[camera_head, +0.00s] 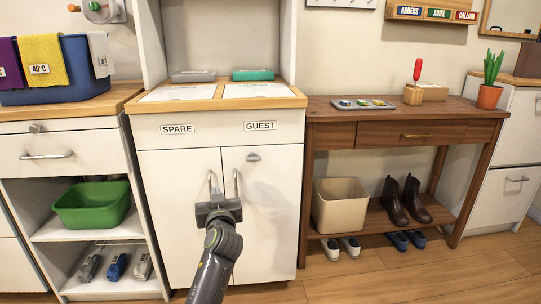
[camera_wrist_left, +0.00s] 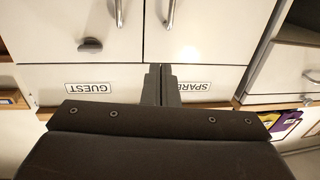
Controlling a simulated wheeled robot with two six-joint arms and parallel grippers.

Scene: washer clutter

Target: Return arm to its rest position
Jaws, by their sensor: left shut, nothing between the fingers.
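My left gripper (camera_head: 217,199) is in front of the white cabinet (camera_head: 180,222), near its two upright metal door handles. Its arm rises from the bottom edge of the head view. In the left wrist view, which is turned upside down, the left gripper's dark fingers (camera_wrist_left: 161,78) are together with nothing between them. The left door handle (camera_wrist_left: 170,14) and right door handle (camera_wrist_left: 119,13) show past the fingertips. I cannot tell the exact gap to the doors. Both cabinet doors look shut. My right gripper is in neither view.
A green basin (camera_head: 92,205) sits on an open shelf at left. A blue basket (camera_head: 62,80) with towels stands above it. At right is a wooden console table (camera_head: 400,113), with a beige bin (camera_head: 339,207) and shoes below. Floor (camera_head: 420,275) is clear at the lower right.

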